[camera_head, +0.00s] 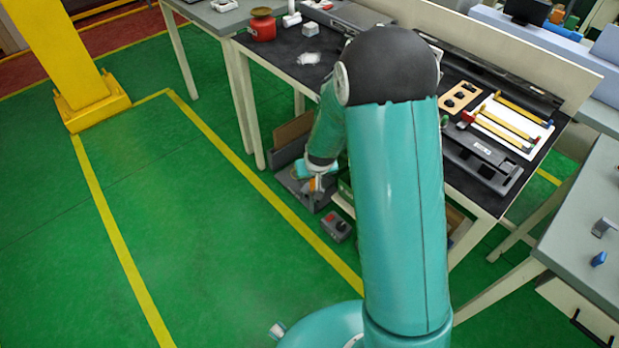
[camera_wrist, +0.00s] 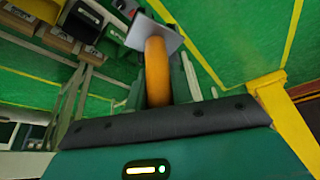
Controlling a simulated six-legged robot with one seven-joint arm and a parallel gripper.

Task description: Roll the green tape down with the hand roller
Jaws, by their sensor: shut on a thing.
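My gripper (camera_head: 318,186) hangs low beside the front of the black-topped bench, away from its top. In the wrist view it is shut on an orange-handled tool (camera_wrist: 157,72), with a finger on each side of the handle. A flat grey piece (camera_wrist: 170,38) shows at the tool's far end. I cannot tell whether this tool is the hand roller. A small orange part of it shows at my gripper in the head view. I cannot make out the green tape in either view; my arm hides part of the bench.
The black bench top (camera_head: 285,52) holds a red canister (camera_head: 262,25), a white board (camera_head: 500,128) with yellow strips and a dark grey fixture (camera_head: 478,160). A grey box with a red button (camera_head: 336,226) is below the bench edge. The green floor at left is clear; a yellow post (camera_head: 60,50) stands there.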

